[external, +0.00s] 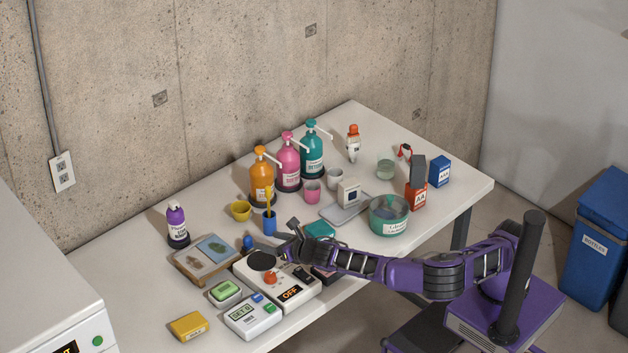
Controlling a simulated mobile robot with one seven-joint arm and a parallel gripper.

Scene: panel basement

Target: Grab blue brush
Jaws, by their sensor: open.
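My gripper (284,237) is at the left end of my purple arm, low over the table's front middle. It is small in view and open, with nothing seen between its fingers. A small dark blue upright object (247,243) stands just left of it, apart from it; I cannot tell if this is the blue brush. A blue cup (269,224) with a yellow-handled brush (268,197) in it stands just behind and left of my gripper.
Orange (262,181), pink (288,167) and teal (312,153) pump bottles stand behind. A white device with an orange knob (270,277) lies in front of my gripper. A teal box (320,230) and a teal tub (389,217) are to the right. Clear tabletop shows at the back left.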

